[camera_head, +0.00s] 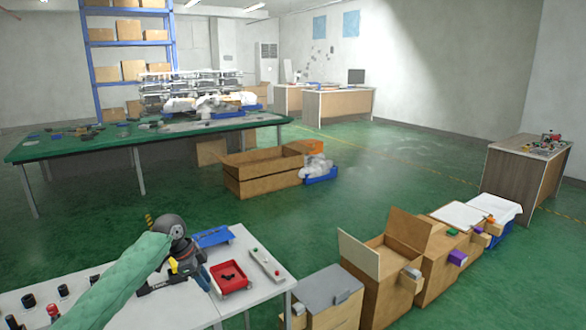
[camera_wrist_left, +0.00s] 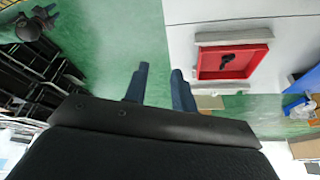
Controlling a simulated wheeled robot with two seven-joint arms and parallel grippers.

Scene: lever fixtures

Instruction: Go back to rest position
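My left arm, in a green sleeve, comes in from the lower left in the head view. My left gripper (camera_head: 188,270) is above the white table, just left of a red tray (camera_head: 230,278). In the left wrist view, the two dark fingers of my left gripper (camera_wrist_left: 160,84) stand apart with nothing between them. The red tray (camera_wrist_left: 207,64) with a dark piece inside lies beyond them, to the right. A pale fixture (camera_head: 265,262) with small coloured ends lies right of the tray. My right gripper is in neither view.
The white table (camera_head: 258,296) has several dark knobs (camera_head: 28,300) at its left and a blue tray (camera_head: 213,237) near its back edge. Cardboard boxes (camera_head: 390,258) stand to the right of it. A green-topped table (camera_head: 90,146) stands behind. Green floor is open in the middle.

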